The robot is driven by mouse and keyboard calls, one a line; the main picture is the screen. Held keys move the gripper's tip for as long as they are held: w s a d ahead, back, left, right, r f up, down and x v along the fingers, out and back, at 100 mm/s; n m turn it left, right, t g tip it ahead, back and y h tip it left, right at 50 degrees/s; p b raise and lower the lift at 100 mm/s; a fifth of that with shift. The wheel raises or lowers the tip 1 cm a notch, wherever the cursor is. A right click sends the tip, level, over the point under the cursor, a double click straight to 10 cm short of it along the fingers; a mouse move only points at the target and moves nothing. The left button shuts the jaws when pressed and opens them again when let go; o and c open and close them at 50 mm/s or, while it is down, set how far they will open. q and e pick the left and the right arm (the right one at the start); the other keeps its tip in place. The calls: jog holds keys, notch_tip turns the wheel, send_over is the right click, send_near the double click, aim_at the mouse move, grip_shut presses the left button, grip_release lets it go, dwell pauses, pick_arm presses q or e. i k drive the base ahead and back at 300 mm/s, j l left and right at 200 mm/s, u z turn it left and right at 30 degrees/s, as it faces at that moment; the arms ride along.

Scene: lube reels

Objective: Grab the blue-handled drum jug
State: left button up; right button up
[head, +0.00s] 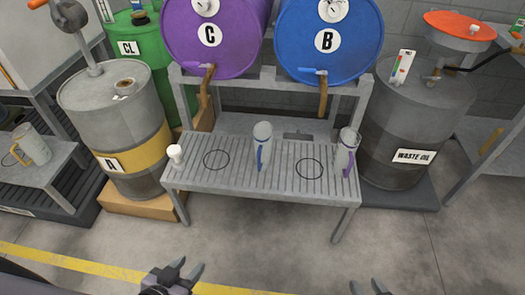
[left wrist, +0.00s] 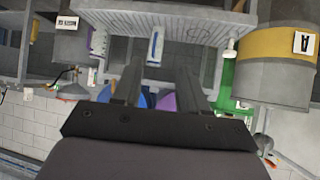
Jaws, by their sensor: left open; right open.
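The blue-handled drum jug (head: 263,143) is a pale grey cylinder standing upright near the middle of the slatted bench (head: 235,182). Its blue handle faces me. It also shows upside down in the left wrist view (left wrist: 156,46), above the fingers. My left gripper (head: 184,273) is open and empty, low in the head view, well in front of the bench and left of the jug. It also shows in the left wrist view (left wrist: 155,85) with its fingers apart. My right gripper (head: 374,286) is open at the bottom edge, right of the jug and apart from it.
A purple-handled jug (head: 346,152) stands at the bench's right end and a small white object (head: 176,155) at its left. Purple drum C (head: 205,60) and blue drum B (head: 335,60) sit above with taps. Waste oil drum (head: 405,135) stands right. The floor in front is clear.

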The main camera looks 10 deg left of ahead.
aim_at(264, 132)
jog(key=i+l+z, duration=0.1)
jog(key=i+z, duration=0.35)
jog(key=i, duration=0.55)
